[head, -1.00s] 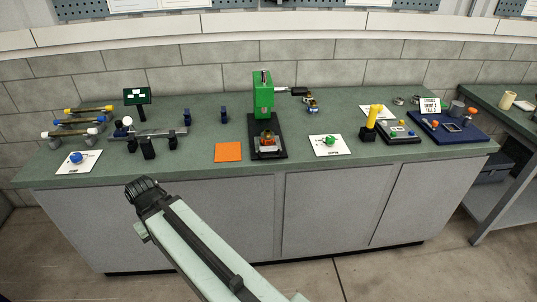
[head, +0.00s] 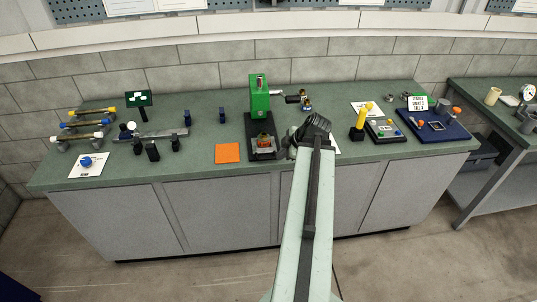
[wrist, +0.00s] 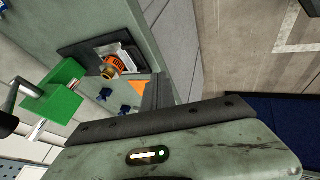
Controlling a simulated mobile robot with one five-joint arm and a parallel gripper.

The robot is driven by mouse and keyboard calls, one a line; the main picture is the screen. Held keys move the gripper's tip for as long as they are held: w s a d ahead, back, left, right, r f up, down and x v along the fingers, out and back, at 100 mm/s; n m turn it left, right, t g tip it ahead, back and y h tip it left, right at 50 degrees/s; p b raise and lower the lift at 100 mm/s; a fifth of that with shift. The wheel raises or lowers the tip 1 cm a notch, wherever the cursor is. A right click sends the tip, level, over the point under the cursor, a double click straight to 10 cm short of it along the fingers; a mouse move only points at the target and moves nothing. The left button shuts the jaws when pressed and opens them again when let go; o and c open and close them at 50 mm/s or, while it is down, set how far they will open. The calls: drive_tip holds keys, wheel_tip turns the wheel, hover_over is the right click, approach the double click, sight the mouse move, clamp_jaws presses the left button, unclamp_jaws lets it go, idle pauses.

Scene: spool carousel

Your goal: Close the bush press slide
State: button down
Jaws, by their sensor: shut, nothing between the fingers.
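The bush press has a green upright head (head: 260,93) on a black base (head: 253,126), on the bench left of my gripper. Its metal slide (head: 264,153) is at the front of the base, with an orange and brass part (head: 263,140) on it. In the wrist view the green head (wrist: 58,95), the slide (wrist: 128,54) and the orange part (wrist: 111,67) show tilted. My gripper (head: 312,128) is shut and empty, just right of the press front and apart from the slide as far as I see. Its fingertips are hard to make out.
An orange square (head: 228,153) lies left of the press. A yellow post (head: 361,118), a button box (head: 388,130) and a blue tray (head: 432,126) stand to the right. A white card is partly hidden behind my arm. The press lever (head: 292,98) sticks out rightward.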

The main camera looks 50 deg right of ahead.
sight(269, 158)
drive_tip(key=b+x, duration=0.3)
drive_tip(key=x, duration=0.1)
drive_tip(key=w+d+b+x, duration=0.1)
drive_tip(key=b+x, duration=0.2)
drive_tip(key=x, duration=0.1)
drive_tip(key=d+r+b+x, duration=0.1)
drive_tip(key=b+x, duration=0.2)
drive_tip(key=x, duration=0.1)
drive_tip(key=shift+w+d+f, duration=0.15)
drive_tip(key=shift+w+f, duration=0.05)
drive_tip(key=shift+w, duration=0.25)
drive_tip(key=w+d, duration=0.6)
drive_tip(key=w, duration=0.1)
drive_tip(key=w+d, duration=0.3)
drive_tip(key=w, duration=0.1)
drive_tip(key=shift+w+d, duration=0.1)
drive_tip(key=shift+d, duration=0.15)
drive_tip(key=shift+r, duration=0.1)
